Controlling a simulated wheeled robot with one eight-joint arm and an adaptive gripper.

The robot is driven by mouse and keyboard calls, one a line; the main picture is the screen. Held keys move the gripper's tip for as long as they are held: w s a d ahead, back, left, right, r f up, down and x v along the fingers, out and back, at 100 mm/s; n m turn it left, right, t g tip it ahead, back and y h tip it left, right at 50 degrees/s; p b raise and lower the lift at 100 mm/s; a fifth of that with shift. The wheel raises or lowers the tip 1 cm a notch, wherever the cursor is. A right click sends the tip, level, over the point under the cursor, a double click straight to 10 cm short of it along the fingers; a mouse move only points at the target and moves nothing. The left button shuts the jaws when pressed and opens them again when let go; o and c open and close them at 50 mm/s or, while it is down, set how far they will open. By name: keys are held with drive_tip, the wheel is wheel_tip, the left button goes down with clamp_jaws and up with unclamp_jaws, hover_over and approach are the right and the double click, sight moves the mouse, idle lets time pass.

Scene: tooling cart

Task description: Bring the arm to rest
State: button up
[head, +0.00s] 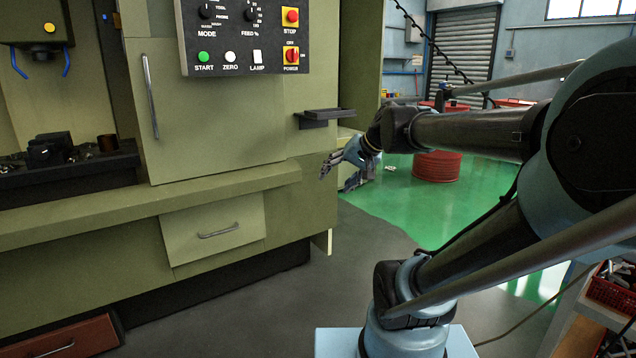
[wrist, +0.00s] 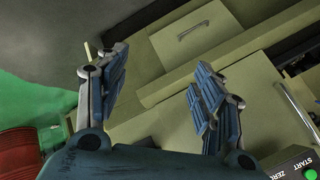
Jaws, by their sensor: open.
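My gripper (head: 340,170) is at the end of my outstretched arm, in the middle of the head view, in front of the right edge of the green machine (head: 215,120). In the wrist view the two blue-padded fingers of my gripper (wrist: 160,90) stand wide apart with nothing between them. The machine's front and its drawer (wrist: 190,30) show beyond the fingers. No held object is visible.
The machine's control panel (head: 245,35) and a small dark shelf (head: 325,117) are close to my gripper. A red drum (head: 437,164) stands on the green floor behind my arm. A red crate (head: 612,290) is at the lower right. Grey floor (head: 300,305) before the machine is clear.

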drive_tip(key=s+d+f+g+h, duration=0.2)
drive_tip(key=s+d+f+h, duration=0.1)
drive_tip(key=s+d+f, duration=0.3)
drive_tip(key=s+d+f+n+g+h, duration=0.1)
drive_tip(key=s+d+f+h, duration=0.2)
drive_tip(key=s+d+f, duration=0.4)
wheel_tip(320, 180, down, 5)
drive_tip(key=s, duration=0.3)
drive_tip(key=shift+g, duration=0.4)
drive_tip(key=shift+d, duration=0.1)
